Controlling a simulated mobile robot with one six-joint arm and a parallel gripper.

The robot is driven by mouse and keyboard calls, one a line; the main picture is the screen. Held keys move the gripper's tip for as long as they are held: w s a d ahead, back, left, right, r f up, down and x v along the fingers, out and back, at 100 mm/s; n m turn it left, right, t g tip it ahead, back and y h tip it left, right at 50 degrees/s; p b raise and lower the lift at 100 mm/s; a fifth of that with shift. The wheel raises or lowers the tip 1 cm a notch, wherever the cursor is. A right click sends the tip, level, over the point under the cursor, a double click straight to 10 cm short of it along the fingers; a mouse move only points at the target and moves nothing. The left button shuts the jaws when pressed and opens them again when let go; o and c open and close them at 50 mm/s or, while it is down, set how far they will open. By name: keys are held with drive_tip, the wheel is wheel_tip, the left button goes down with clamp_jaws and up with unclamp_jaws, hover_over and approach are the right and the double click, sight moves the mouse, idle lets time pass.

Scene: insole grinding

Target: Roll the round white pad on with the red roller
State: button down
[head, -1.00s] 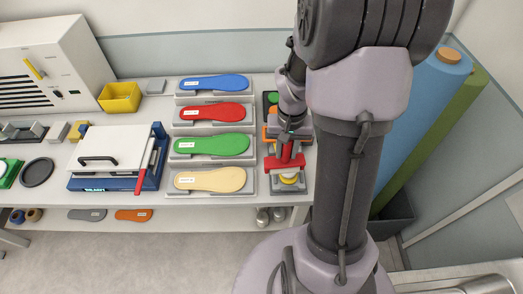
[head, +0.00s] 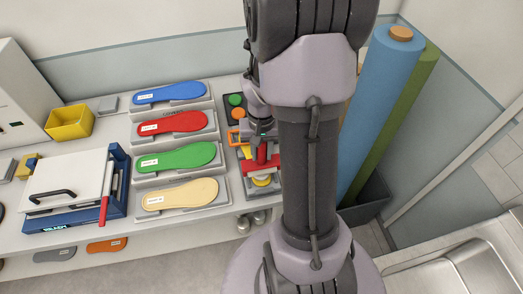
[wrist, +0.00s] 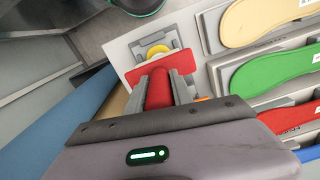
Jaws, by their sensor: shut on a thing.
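My gripper (wrist: 162,84) is shut on the red roller (wrist: 158,90), with a grey finger on each side of its red body; the roller also shows in the head view (head: 262,160). The roller's wide red end lies just short of a round yellow piece with a pale rim (wrist: 158,51), which sits on a grey holder at the bench's right end. This piece also shows in the head view (head: 262,181), partly hidden under the roller. I cannot tell whether the roller touches it. A separate round white pad is not clear in either view.
Blue, red, green and cream insoles (head: 180,194) lie on grey stands left of my gripper. Green and orange discs (head: 236,100) sit behind it. A blue-based press (head: 75,190) stands further left. Blue and green rolls (head: 380,110) stand right of my arm.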

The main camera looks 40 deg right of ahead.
drive_tip(key=shift+f+b, duration=0.65)
idle(0.7)
